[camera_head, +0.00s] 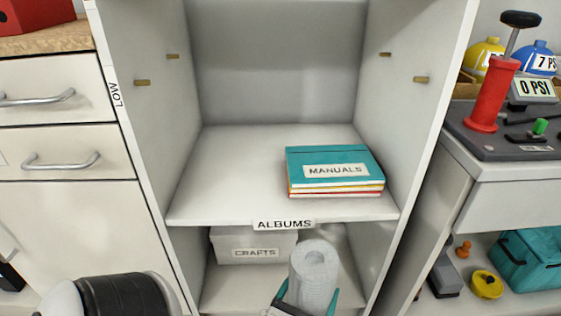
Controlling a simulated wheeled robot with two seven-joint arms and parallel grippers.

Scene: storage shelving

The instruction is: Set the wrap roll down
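The wrap roll (315,272) is a pale, whitish cylinder with a hollow core, standing roughly upright with a slight tilt at the bottom middle. My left gripper (307,302) has teal fingers on both sides of the roll and appears shut on it. The roll is in front of the lower compartment of the white shelf unit; its lower end is cut off by the picture edge. Part of my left arm (120,296) shows at the bottom left. My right gripper is not in view.
The shelf board (225,180) labelled ALBUMS holds a stack of folders (330,158) labelled MANUALS on its right; its left side is clear. A white CRAFTS box (240,246) stands below. Drawers (55,105) are at left, and a bench with a red pump (493,95) at right.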

